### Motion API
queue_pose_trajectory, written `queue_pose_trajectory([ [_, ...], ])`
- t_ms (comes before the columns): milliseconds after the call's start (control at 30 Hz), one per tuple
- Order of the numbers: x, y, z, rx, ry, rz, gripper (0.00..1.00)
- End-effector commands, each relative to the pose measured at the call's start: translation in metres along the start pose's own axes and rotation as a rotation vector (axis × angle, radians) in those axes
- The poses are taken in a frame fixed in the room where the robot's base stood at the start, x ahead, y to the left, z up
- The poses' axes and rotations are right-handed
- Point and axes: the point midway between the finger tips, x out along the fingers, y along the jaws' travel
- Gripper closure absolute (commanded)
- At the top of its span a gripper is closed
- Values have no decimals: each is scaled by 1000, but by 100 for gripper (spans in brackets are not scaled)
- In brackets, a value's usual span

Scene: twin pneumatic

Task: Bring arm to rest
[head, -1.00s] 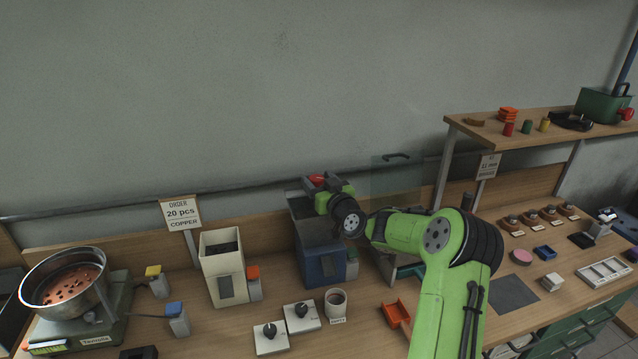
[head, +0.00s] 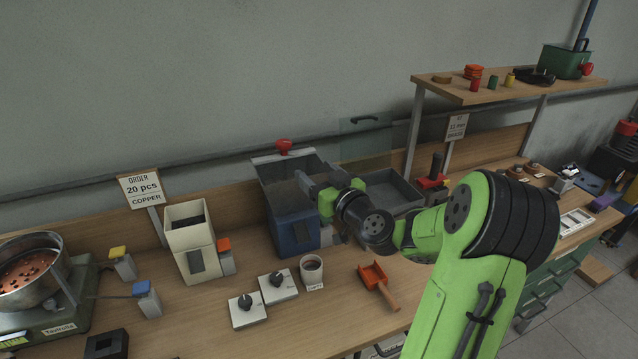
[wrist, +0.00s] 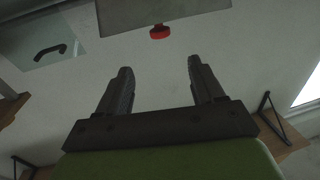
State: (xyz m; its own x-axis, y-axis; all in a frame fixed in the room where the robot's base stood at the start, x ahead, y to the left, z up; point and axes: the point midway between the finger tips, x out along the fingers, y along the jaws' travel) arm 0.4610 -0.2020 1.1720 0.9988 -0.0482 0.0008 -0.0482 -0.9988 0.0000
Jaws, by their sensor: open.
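My gripper (head: 307,188) is in front of the blue hopper box (head: 292,232) in the head view, at about the height of its upper part. In the wrist view my gripper (wrist: 157,80) shows two dark fingers spread apart with nothing between them. Beyond the fingers are the grey wall, a red knob (wrist: 161,32) and a clear panel with a black handle (wrist: 50,50). My green arm covers part of the bench at the right in the head view. Whether my gripper touches the blue box cannot be told.
A cream dispenser (head: 190,245), two dial plates (head: 247,310), a cup (head: 312,272) and a red scoop (head: 374,277) stand on the bench. A scale with a copper-filled pan (head: 30,270) is at left. A raised shelf (head: 500,88) is at right. The air above the bench's left half is free.

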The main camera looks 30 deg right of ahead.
Motion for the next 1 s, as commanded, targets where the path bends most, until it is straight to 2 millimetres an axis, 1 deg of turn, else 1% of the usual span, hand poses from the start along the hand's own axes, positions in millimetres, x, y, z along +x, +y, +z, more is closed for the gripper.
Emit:
queue_pose_trajectory([
  [100, -7, 0, 0, 0, 1, 1, 33],
  [567, -6, -1, -1, 0, 0, -1, 33],
  [633, -5, -9, 0, -10, -15, -23, 33],
  [667, -4, -18, 0, -18, -32, -43, 33],
  [733, -2, -52, 6, -53, -106, -124, 33],
  [767, -4, -72, 10, -75, -152, -168, 33],
  [800, -8, -100, 17, -109, -230, -228, 33],
  [833, -15, -121, 22, -137, -295, -271, 33],
  [867, -24, -140, 28, -163, -362, -305, 33],
  [900, -38, -160, 34, -192, -450, -334, 33],
  [967, -63, -181, 41, -231, -571, -352, 33],
  [1000, -81, -192, 43, -251, -644, -348, 33],
])
